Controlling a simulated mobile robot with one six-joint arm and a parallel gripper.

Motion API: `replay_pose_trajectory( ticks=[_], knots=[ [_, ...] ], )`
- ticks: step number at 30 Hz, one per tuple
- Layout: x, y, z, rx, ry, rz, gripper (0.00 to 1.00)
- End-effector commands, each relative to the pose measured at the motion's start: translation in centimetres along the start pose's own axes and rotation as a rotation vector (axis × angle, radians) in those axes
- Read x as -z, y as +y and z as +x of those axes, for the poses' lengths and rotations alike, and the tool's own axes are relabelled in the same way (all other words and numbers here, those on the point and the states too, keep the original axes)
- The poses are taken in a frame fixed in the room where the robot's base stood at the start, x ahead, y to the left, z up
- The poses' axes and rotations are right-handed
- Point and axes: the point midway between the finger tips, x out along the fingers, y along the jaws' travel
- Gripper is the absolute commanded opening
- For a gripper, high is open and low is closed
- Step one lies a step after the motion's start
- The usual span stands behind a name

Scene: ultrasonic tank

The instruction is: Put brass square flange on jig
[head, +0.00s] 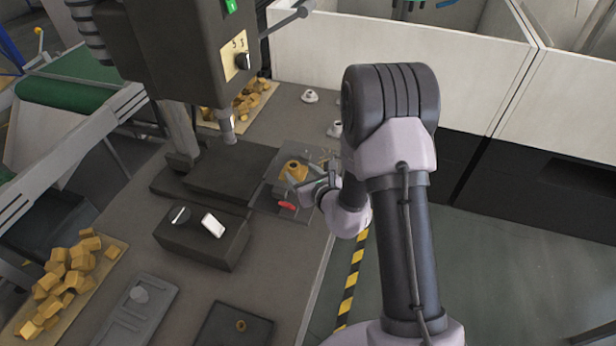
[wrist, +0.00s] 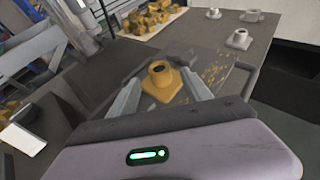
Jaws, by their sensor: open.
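The brass square flange (head: 293,168) has a square base and a round raised collar with a hole. It stands upright on a thin grey plate (head: 272,205) at the bench's right edge. In the wrist view the flange (wrist: 161,82) lies between and slightly beyond the fingertips. My gripper (head: 305,178) is open beside the flange; it also shows in the wrist view (wrist: 160,78). Whether a finger touches the flange I cannot tell. No part is clearly recognizable as the jig; a dark flat block (head: 232,172) lies left of the flange, under a press head.
The press (head: 190,55) overhangs the bench at the back left. A dark box (head: 203,238) with a white piece, a grey tray (head: 135,308) and a dark plate (head: 235,325) are nearer. Several pale flanged parts (head: 310,96) stand behind. A red item (head: 287,205) lies close to the gripper.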

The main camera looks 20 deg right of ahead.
Motion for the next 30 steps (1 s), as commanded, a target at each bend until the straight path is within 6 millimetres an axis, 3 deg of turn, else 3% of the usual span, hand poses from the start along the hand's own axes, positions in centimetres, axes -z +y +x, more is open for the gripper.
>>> replay_pose_trajectory(
  ticks=[6, 11, 14, 16, 17, 19, 21, 23, 25, 27, 30],
  knots=[
    [-0.1, -0.1, -4.4, 0.001, 0.001, 0.0, 0.57],
    [-0.4, 0.2, -5.7, -0.011, -0.006, -0.007, 0.57],
    [-4.0, 3.3, -6.5, -0.128, -0.058, -0.079, 0.57],
    [-8.4, 8.0, -8.4, -0.3, -0.121, -0.204, 0.57],
    [-10.2, 10.4, -9.9, -0.389, -0.148, -0.279, 0.57],
    [-13.4, 16.0, -14.7, -0.602, -0.2, -0.508, 0.57],
    [-14.2, 20.3, -20.6, -0.791, -0.223, -0.794, 0.57],
    [-13.3, 22.1, -25.3, -0.911, -0.215, -1.065, 0.57],
    [-11.5, 21.8, -29.9, -0.991, -0.174, -1.401, 0.57],
    [-10.0, 19.8, -33.1, -1.005, -0.104, -1.723, 0.57],
    [-9.5, 15.8, -35.8, -0.945, 0.013, -2.092, 0.57]
  ],
)
